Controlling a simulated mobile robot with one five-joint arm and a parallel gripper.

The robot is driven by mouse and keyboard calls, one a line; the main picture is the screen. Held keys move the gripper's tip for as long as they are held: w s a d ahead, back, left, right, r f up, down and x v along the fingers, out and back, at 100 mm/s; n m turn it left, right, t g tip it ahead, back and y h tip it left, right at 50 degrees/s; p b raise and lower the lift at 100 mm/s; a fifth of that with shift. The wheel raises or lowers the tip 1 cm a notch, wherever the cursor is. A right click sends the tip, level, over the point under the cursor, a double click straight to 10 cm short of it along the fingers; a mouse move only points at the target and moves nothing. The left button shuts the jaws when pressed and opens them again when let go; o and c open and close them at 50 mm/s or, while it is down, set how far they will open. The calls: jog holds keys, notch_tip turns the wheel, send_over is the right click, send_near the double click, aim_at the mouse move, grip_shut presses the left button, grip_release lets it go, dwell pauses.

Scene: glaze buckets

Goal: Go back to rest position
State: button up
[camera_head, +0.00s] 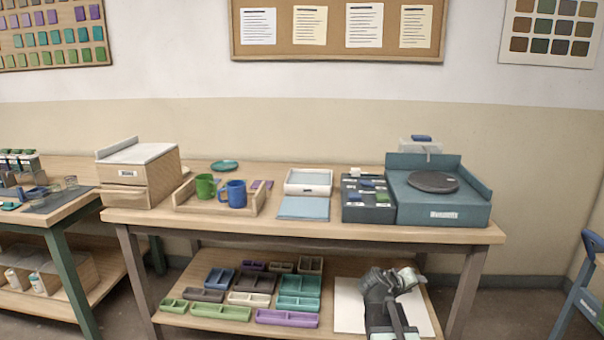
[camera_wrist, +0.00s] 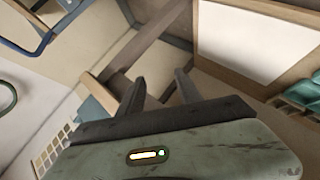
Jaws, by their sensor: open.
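My gripper (camera_head: 397,280) is in the head view at the lower right, in front of the lower shelf of the wooden workbench. In the wrist view my gripper (camera_wrist: 160,90) has its two dark fingers spread apart with nothing between them. Beyond the fingers, the wrist view shows a table leg and the floor. In the head view my arm covers part of a white board (camera_head: 349,305) on the lower shelf; a white panel (camera_wrist: 258,38) also shows in the wrist view.
The workbench (camera_head: 330,232) holds a wooden tray (camera_head: 190,208) with a green mug (camera_head: 205,187) and a blue mug (camera_head: 233,194), and a blue wheel unit (camera_head: 440,207). Several small bins (camera_head: 250,283) fill the lower shelf. A blue-framed piece (camera_head: 592,245) stands at the right edge.

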jog(key=s+a+f+g+y, duration=0.3)
jog(key=s+a+f+y, duration=0.25)
jog(key=s+a, duration=0.4)
jog(key=s+a+f+g+y, duration=0.45)
jog(key=s+a+f, duration=0.2)
jog(key=a, duration=0.65)
notch_tip(320, 180, up, 29)
jog(key=p, duration=2.9)
jog(key=shift+s+a+r+m+t, duration=0.15)
jog(key=shift+r+m+t, duration=0.05)
jog(key=shift+m+t, duration=0.15)
jog(key=shift+c, duration=0.5)
